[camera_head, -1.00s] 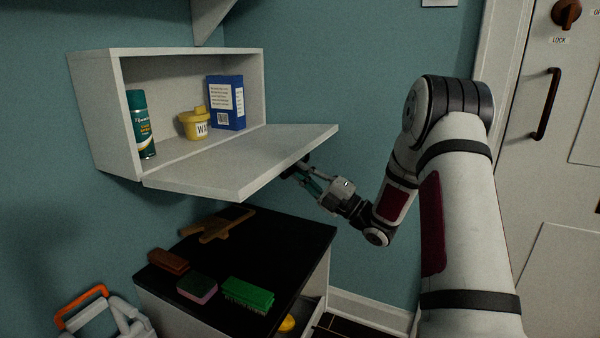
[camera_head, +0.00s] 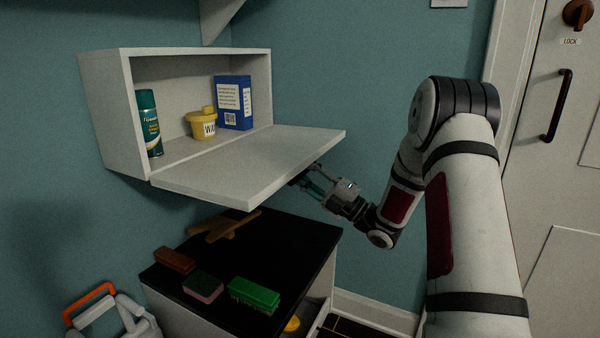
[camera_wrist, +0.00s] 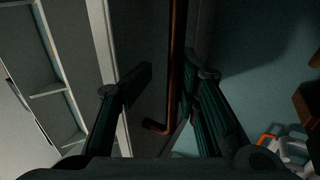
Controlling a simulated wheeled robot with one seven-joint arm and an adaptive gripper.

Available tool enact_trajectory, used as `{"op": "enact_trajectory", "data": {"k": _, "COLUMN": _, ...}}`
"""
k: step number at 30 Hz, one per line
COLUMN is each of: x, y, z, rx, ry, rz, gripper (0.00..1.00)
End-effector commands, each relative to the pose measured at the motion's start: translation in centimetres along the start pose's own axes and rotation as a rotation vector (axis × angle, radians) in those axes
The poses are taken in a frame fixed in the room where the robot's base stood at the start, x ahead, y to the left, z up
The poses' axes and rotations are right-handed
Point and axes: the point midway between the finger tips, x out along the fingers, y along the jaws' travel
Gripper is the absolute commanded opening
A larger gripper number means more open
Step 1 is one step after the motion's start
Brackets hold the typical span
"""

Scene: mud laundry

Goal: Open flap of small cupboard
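The small cupboard (camera_head: 112,115) is a pale box on the teal wall. Its flap (camera_head: 250,165) is hinged at the bottom and stands folded out, close to level, with the inside open to view. My gripper (camera_head: 303,181) is at the flap's outer edge, from below and to the right; its tips are partly hidden by the flap. In the wrist view, my gripper's two dark fingers (camera_wrist: 167,72) are apart. A copper-brown bar handle (camera_wrist: 177,60) runs between them, nearer the right finger. I cannot tell whether that finger touches it.
Inside stand a spray can (camera_head: 149,124), a yellow tub (camera_head: 202,124) and a blue box (camera_head: 232,103). Below, a black-topped cabinet (camera_head: 300,240) carries several brushes and a sponge (camera_head: 203,286). An orange-handled caddy (camera_head: 90,300) is at lower left. A door (camera_head: 570,190) is at right.

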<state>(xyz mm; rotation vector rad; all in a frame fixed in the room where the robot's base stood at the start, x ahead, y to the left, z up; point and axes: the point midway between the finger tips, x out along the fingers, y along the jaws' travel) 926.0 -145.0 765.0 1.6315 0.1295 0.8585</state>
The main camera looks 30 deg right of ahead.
Motion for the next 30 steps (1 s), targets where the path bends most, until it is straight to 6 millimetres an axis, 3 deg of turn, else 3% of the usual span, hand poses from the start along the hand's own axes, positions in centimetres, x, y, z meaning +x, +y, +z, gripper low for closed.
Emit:
{"op": "enact_trajectory", "data": {"k": 15, "x": -9.4, "y": 0.0, "z": -0.8, "rx": 0.002, "ry": -0.003, "rz": -0.001, "gripper": 0.3}}
{"op": "enact_trajectory", "data": {"k": 21, "x": -11.1, "y": 0.0, "z": -0.9, "rx": 0.001, "ry": -0.001, "rz": 0.0, "gripper": 0.3}}
{"op": "enact_trajectory", "data": {"k": 30, "x": -11.3, "y": 0.0, "z": -1.0, "rx": 0.001, "ry": 0.0, "rz": 0.0, "gripper": 0.3}}
